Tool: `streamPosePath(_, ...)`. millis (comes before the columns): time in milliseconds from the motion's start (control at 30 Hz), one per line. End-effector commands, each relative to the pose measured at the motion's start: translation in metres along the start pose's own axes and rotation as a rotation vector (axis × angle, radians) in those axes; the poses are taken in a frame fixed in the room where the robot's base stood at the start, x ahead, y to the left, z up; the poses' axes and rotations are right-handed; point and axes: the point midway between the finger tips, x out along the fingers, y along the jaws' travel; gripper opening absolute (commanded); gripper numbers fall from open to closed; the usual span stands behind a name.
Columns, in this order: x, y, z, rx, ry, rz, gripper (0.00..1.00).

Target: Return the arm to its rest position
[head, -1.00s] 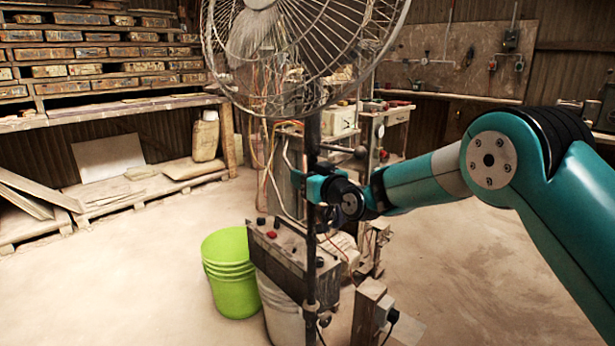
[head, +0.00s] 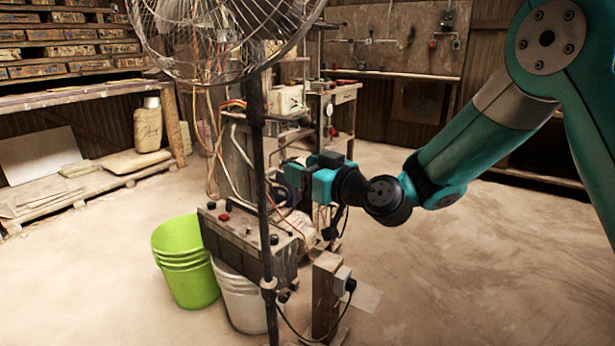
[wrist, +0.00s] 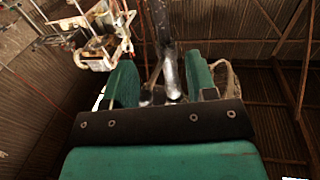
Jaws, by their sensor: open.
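My arm is teal with black joints and reaches in from the right of the head view. My gripper (head: 305,179) is at its far end, just right of the fan's dark pole, and appears in front of the press's cables and fittings. In the wrist view its two teal fingers (wrist: 161,78) stand apart with a gap between them. The gap looks empty, with metal rods or pipes visible beyond it. The fingertips are hard to make out in the head view.
A caged fan on a dark pole (head: 257,150) stands close in front. A control box (head: 250,235), a green bucket (head: 185,262) and a white bucket (head: 240,300) are below. A wooden post (head: 325,297) stands right of them. The floor at right is clear.

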Motion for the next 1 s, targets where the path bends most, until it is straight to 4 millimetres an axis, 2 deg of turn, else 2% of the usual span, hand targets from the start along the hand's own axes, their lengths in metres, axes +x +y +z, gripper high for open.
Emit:
streamPosePath(133,-0.007,0.000,0.000,0.000,0.001,0.000,0.52)
streamPosePath(467,-0.009,-0.003,-0.002,0.001,-0.006,-0.009,0.52)
streamPosePath(600,-0.023,-0.027,-0.009,0.019,-0.100,-0.094,0.52)
streamPosePath(667,-0.038,-0.047,-0.012,0.037,-0.190,-0.156,0.52)
streamPosePath(767,-0.080,-0.082,-0.011,0.078,-0.402,-0.249,0.52)
streamPosePath(900,-0.154,-0.116,0.001,0.145,-0.724,-0.295,0.52)
streamPosePath(1000,-0.204,-0.130,0.010,0.187,-0.917,-0.280,0.52)
